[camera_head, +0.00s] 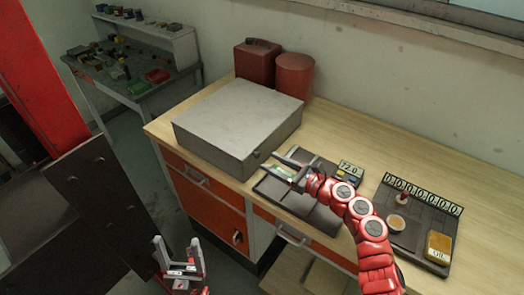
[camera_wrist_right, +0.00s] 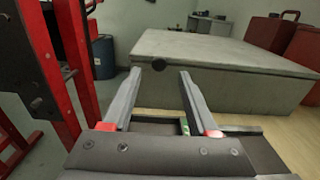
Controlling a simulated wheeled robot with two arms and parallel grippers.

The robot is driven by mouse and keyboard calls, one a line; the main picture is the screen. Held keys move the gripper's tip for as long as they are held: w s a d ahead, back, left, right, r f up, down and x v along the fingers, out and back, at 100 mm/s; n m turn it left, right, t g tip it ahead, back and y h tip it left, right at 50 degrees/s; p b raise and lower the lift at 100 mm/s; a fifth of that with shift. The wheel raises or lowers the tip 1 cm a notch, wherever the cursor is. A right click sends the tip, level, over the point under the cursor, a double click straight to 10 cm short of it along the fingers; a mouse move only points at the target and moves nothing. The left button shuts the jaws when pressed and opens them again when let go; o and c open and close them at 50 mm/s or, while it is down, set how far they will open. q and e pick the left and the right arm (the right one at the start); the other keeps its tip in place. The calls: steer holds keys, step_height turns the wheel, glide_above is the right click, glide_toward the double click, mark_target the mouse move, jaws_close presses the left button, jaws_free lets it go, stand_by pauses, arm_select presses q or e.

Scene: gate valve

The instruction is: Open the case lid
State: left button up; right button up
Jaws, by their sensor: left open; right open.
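The case is a large pale grey box (camera_head: 240,120) on the wooden bench, and its lid looks shut. It also shows in the right wrist view (camera_wrist_right: 230,85), with a small dark round knob (camera_wrist_right: 158,64) on its near face near an upper edge. My right gripper (camera_head: 279,163) is open and empty beside the case's near right corner. In the right wrist view its fingers (camera_wrist_right: 160,73) point towards the case, with the knob between and beyond the tips. I cannot tell the exact gap. My left gripper (camera_head: 178,244) is open and empty, low in front of the bench, away from the case.
A red canister (camera_head: 256,62) and a red cylinder (camera_head: 294,75) stand behind the case. A dark tray with a "72.0" display (camera_head: 348,168) lies under my right arm. Another dark tray (camera_head: 410,225) holds small items at right. A cluttered side table (camera_head: 135,75) stands back left.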

mark_target(259, 156)
steer(key=shift+p+x, duration=0.55)
steer(key=shift+x, duration=1.75)
steer(key=shift+s, duration=0.1)
jaws_close()
